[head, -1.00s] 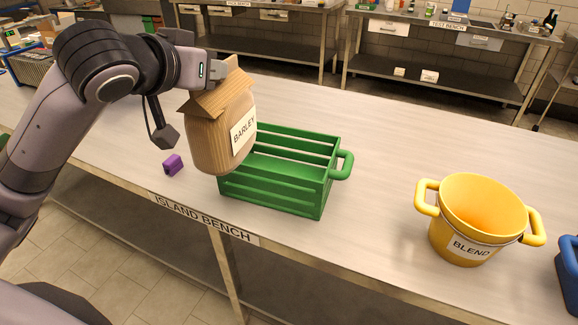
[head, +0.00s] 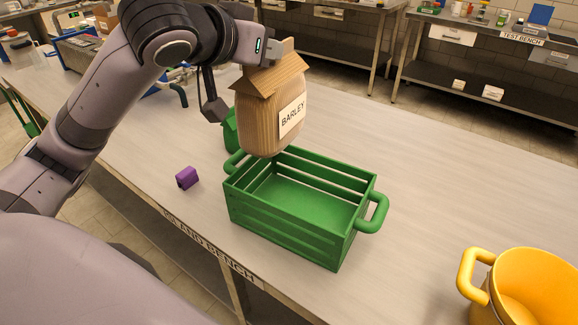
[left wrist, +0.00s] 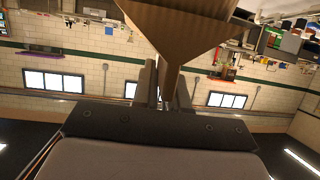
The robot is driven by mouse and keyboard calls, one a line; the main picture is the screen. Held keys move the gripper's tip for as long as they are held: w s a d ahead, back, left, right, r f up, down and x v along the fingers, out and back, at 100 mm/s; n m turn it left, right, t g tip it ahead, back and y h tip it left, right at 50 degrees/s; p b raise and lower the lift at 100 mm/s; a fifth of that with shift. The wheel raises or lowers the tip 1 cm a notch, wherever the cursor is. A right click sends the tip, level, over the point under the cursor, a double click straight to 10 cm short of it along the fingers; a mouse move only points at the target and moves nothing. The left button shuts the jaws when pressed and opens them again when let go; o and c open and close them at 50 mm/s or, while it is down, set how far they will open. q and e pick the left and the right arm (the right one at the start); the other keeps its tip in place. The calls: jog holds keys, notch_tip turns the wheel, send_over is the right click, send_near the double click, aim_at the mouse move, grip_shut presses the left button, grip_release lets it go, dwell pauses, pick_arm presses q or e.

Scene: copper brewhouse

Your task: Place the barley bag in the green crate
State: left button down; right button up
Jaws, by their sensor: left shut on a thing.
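The barley bag (head: 270,112) is a brown paper bag with a folded top and a white BARLEY label. My left gripper (head: 284,52) is shut on its top and holds it upright above the bench. The bag also fills the upper middle of the left wrist view (left wrist: 178,30), between the fingers (left wrist: 163,92). The green crate (head: 290,235) stands on the bench with slatted sides and a handle at each end. Its visible inside is empty. The bag hangs over the crate's far left end and hides part of that rim. My right gripper is not in view.
A small purple block (head: 187,178) lies left of the crate. A green object (head: 230,132) stands behind the bag, mostly hidden. The island bench (head: 420,190) is clear between crate and pot.

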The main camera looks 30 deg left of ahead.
pick_arm(q)
notch_tip(320, 180, down, 18)
jog(key=b, duration=0.4)
jog(key=shift+f, duration=0.3)
jog(key=c, duration=1.2)
grip_release()
jog(key=shift+f, duration=0.1)
jog(key=shift+o, duration=0.2)
